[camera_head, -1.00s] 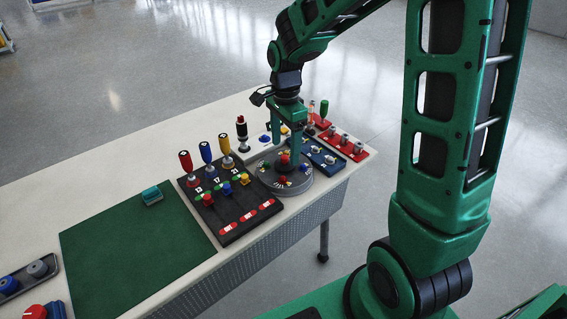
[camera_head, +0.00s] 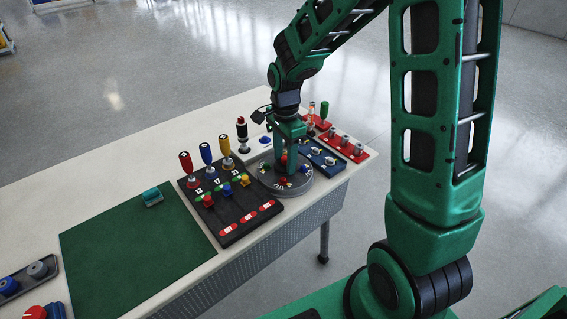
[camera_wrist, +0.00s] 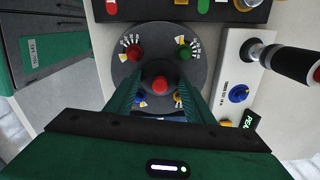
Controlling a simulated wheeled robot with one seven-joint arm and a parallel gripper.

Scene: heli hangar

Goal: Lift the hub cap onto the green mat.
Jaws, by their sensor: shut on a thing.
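The hub cap appears to be the red round cap (camera_wrist: 160,85) at the middle of a round grey dial plate (camera_wrist: 203,55). My gripper (camera_wrist: 161,92) is shut on the cap, with one finger on each side of it. In the head view my gripper (camera_head: 286,158) points down over the plate, and its fingers partly hide the red cap (camera_head: 284,159). The cap still appears to be at the plate's centre. The green mat (camera_head: 130,245) lies flat at the left of the table, away from my gripper.
Small coloured knobs surround the cap on the plate. A black panel (camera_head: 232,207) with levers and knobs stands between plate and mat. A teal block (camera_head: 152,197) sits on the mat's far edge. Blue (camera_head: 322,157) and red (camera_head: 345,146) panels stand right of the plate.

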